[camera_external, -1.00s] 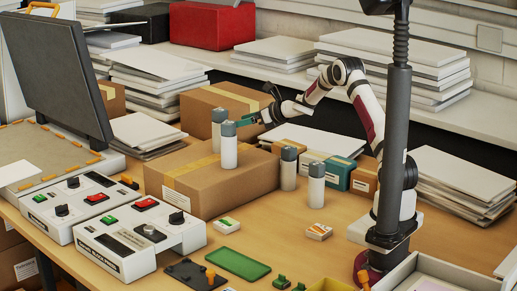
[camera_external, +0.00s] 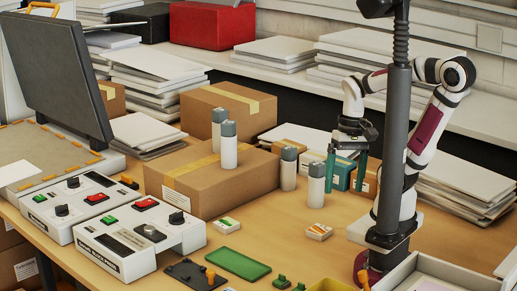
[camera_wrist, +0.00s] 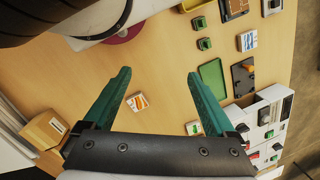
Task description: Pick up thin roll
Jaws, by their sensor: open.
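Several white cylinders with grey tops look like the rolls. In the external view, one roll (camera_external: 229,152) and another behind it (camera_external: 217,138) stand upright on a cardboard box. A third roll (camera_external: 288,172) and a fourth (camera_external: 316,190) stand upright on the table, right of that box. I cannot tell which is the thin roll. My gripper (camera_external: 345,186) points down with its green fingers apart, just right of the table rolls. In the wrist view my gripper (camera_wrist: 159,73) is open and empty, above bare table. No roll shows there.
The cardboard box (camera_external: 205,193) stands left of the table rolls. A small white-and-orange box (camera_external: 319,232) lies in front. A green tray (camera_external: 238,264) and white control units (camera_external: 140,243) are at front left. Bare table lies between.

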